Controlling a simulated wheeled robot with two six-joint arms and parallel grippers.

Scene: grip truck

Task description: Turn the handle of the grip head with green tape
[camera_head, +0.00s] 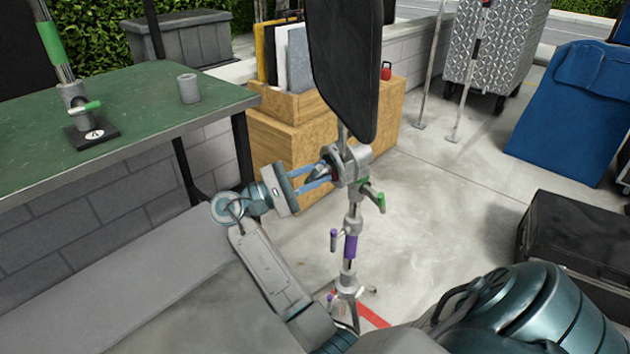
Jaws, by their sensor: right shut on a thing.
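A grey metal grip head (353,163) sits on top of a stand (349,268), below a black flag panel (345,60). A handle with green tape (380,200) sticks out at its lower right. The exact part between the fingertips is small and partly hidden. The fingers are apart from the green tape.
The stand has a purple-taped handle (350,246) lower down. A green table (150,105) at left holds a small clamp base with a green-taped handle (86,107) and a grey cylinder (189,88). Wooden boxes (290,137) stand behind. A black case (580,240) is at right.

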